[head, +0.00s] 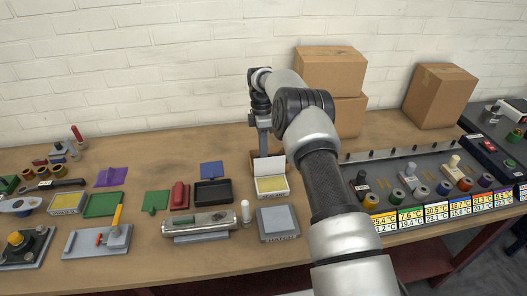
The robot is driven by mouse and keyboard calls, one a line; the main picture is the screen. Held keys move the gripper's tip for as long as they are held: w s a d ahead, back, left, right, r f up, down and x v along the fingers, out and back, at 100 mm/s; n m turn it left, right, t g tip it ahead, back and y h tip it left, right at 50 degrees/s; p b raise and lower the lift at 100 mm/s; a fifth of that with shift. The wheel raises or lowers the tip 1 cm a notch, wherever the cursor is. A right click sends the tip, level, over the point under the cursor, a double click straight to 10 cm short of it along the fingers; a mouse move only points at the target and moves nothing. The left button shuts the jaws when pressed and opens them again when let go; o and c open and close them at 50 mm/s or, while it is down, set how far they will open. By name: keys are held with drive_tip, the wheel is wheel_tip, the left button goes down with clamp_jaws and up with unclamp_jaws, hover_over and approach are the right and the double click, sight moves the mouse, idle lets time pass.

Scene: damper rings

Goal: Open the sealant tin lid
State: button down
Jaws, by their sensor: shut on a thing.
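A small white tin (273,196) with yellow contents stands on the bench at the middle. Its pale lid (270,165) stands raised, roughly upright, at the tin's back edge. My gripper (264,150) points down at the lid's top edge from behind and is shut on the lid. The fingertips are small and partly hidden by the lid, so the exact grip is hard to see. My arm comes in from the lower right.
Cardboard boxes (330,70) are behind my arm. A rack of coloured rings (420,190) lies to the right.

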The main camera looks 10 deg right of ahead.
drive_tip(key=c, duration=1.8)
unclamp_jaws()
drive_tip(key=shift+w, duration=0.1)
drive_tip(key=shift+r, duration=0.1)
drive_tip(key=r+p, duration=0.2)
drive_tip(key=r, duration=0.2)
drive_tip(key=w+r+p, duration=0.1)
drive_tip(key=r+p, duration=0.2)
drive_tip(key=r, duration=0.1)
drive_tip(key=w+r+p, duration=0.1)
drive_tip(key=r+p, duration=0.1)
drive_tip(key=r, duration=0.1)
drive_tip(key=shift+r+p, duration=0.3)
drive_tip(key=shift+r, duration=0.1)
drive_tip(key=shift+w, duration=0.1)
